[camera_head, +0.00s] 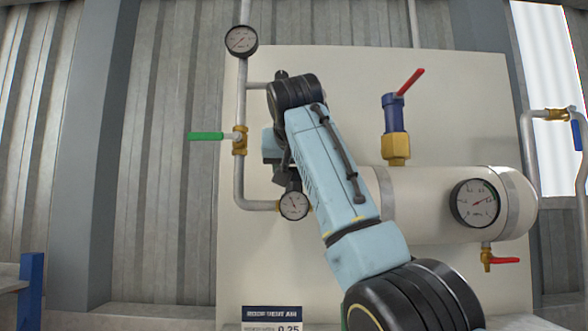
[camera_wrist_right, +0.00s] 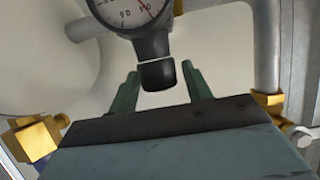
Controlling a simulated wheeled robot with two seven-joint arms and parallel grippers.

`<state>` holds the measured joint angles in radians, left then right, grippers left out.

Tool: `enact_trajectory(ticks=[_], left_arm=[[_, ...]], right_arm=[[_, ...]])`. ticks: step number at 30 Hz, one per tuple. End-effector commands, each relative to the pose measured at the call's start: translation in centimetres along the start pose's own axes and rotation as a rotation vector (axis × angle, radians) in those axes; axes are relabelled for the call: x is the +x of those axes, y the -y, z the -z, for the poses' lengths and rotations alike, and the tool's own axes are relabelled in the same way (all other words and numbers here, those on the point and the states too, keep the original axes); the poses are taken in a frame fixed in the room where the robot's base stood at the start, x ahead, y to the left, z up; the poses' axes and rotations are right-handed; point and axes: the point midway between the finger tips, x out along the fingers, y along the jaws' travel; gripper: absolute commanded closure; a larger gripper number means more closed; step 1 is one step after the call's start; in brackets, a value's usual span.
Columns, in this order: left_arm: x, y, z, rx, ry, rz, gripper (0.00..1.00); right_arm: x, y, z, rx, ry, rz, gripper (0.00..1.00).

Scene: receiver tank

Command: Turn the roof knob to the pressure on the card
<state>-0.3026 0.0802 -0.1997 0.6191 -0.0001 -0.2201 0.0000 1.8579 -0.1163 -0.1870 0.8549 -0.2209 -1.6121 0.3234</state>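The black roof knob (camera_wrist_right: 158,75) sticks out from the regulator beside a small round gauge (camera_wrist_right: 130,12) in my right wrist view. My right gripper (camera_wrist_right: 159,70) is open, with one green finger on each side of the knob and a visible gap to each. In the head view the small gauge (camera_head: 293,205) sits left of my right arm, and the knob (camera_head: 287,177) above it is partly hidden by the arm. The card (camera_head: 272,318) at the bottom edge shows a dark header and "0.25"; it is cut off. My left gripper is out of view.
A white tank (camera_head: 420,204) carries a larger gauge (camera_head: 475,203) and a red-handled valve (camera_head: 395,130). A green lever (camera_head: 206,136) sits on the left pipe below a round gauge (camera_head: 241,40). Brass fittings (camera_wrist_right: 38,137) flank the gripper in the wrist view.

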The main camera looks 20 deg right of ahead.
Motion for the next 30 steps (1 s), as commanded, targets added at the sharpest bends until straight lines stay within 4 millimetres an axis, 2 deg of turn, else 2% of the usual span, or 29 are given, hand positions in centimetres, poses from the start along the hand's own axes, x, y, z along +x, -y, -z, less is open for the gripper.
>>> enact_trajectory(ticks=[1,8,19,30], left_arm=[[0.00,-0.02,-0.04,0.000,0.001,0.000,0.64],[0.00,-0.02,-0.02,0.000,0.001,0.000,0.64],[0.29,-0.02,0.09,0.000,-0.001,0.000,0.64],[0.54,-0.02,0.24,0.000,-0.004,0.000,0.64]], right_arm=[[-0.02,-0.01,0.01,0.000,0.000,0.000,0.58],[-0.03,-0.01,0.02,0.000,0.000,0.000,0.88],[-0.01,-0.07,-0.01,-0.024,-0.001,0.064,0.88],[-0.02,-0.16,0.11,-0.132,-0.003,0.330,0.88]])
